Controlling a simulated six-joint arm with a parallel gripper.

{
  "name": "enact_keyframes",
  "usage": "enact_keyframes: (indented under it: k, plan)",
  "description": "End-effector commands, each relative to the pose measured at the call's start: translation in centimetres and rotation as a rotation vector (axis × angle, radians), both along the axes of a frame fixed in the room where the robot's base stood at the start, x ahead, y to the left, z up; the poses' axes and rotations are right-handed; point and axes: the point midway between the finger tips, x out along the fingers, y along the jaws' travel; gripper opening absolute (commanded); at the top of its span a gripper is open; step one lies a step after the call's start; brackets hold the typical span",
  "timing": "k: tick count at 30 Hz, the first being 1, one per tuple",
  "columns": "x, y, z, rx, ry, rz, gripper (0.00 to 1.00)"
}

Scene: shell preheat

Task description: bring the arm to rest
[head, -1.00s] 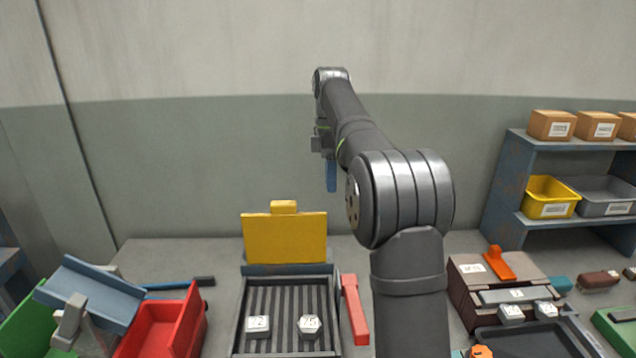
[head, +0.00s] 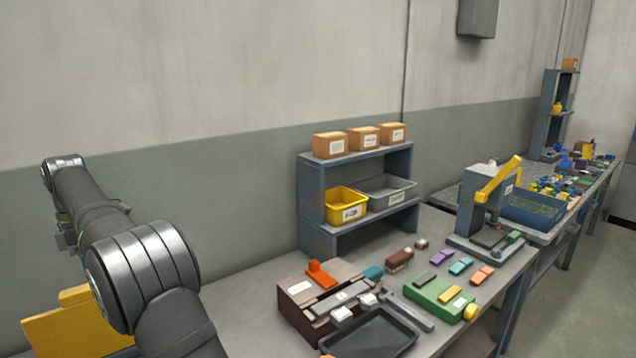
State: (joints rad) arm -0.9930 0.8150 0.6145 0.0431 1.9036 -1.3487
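My arm stands at the left of the head view, raised above the bench, its upper link reaching back toward the wall. My gripper (head: 66,238) shows only as a small dark part beside the far link. Its fingers are hidden or too small to make out, so I cannot tell whether it is open or shut. A yellow panel (head: 62,332) stands behind my arm at the lower left, partly covered by it.
A brown block with an orange lever (head: 320,275) and a dark tray (head: 372,336) sit on the bench right of my arm. Behind them is a shelf (head: 356,158) with boxes and a yellow bin (head: 346,204). A press with a yellow handle (head: 498,180) stands farther right.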

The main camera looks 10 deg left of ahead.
Motion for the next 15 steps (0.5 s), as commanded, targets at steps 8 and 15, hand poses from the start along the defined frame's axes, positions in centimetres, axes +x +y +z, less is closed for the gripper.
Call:
enact_keyframes:
  k: [8, 15]
  plan:
    - [-1.2, 2.3, -1.6, 0.000, 0.000, 0.000, 0.34]
    - [-1.4, 2.6, -1.7, 0.001, -0.001, -0.001, 0.34]
